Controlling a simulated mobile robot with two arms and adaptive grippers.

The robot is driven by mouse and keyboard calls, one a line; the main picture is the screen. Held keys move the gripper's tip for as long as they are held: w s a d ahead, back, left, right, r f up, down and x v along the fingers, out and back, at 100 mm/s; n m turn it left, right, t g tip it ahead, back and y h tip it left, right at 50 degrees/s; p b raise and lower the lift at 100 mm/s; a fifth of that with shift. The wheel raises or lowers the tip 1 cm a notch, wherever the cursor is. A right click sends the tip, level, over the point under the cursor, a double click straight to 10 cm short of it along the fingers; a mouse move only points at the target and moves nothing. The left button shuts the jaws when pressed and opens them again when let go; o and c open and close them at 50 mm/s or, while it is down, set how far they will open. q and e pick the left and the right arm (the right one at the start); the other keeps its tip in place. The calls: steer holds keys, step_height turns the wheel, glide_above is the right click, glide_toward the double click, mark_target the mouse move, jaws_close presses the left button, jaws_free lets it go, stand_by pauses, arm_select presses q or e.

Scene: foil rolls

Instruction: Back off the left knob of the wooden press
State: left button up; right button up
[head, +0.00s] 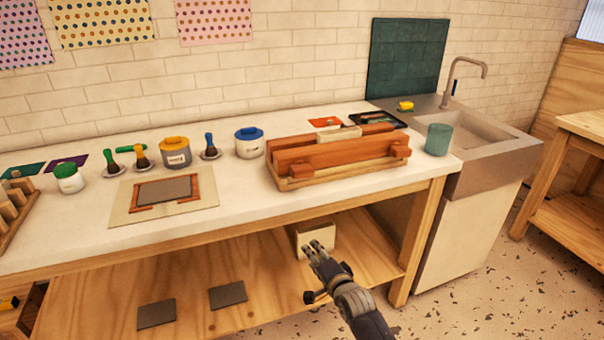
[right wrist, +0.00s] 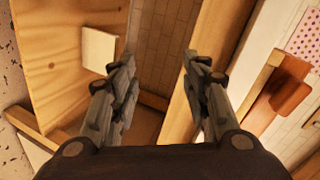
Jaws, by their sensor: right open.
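The wooden press (head: 335,158) stands on the white worktop near the sink, with reddish-brown bars on a lighter wooden base. Its left knob (head: 301,170) is a reddish block on the front face, and its right knob (head: 400,150) is a similar block. My right gripper (head: 318,246) is in front of the worktop and lower in the picture than the press, apart from both knobs. In the right wrist view its two fingers (right wrist: 160,65) are spread with nothing between them. Part of the press (right wrist: 285,88) shows there at the right edge. My left gripper is not in view.
Beyond my right gripper, a cream block (head: 316,236) sits on the lower shelf (head: 190,290). A blue-lidded tub (head: 249,144) stands left of the press. A teal cup (head: 438,139) stands to its right, by the sink (head: 480,140).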

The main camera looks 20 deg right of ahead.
mark_target(304, 175)
steer(key=w+d+r+m+t, duration=0.1)
steer(key=w+r+m+t, duration=0.1)
steer(key=r, duration=0.8)
steer(key=w+r+m+t, duration=0.2)
steer(key=r+m, duration=0.1)
steer(key=r, duration=0.7)
steer(key=w, duration=1)
steer(key=shift+w+d+f, duration=0.15)
steer(key=shift+w+f, duration=0.05)
steer(key=c, duration=0.9)
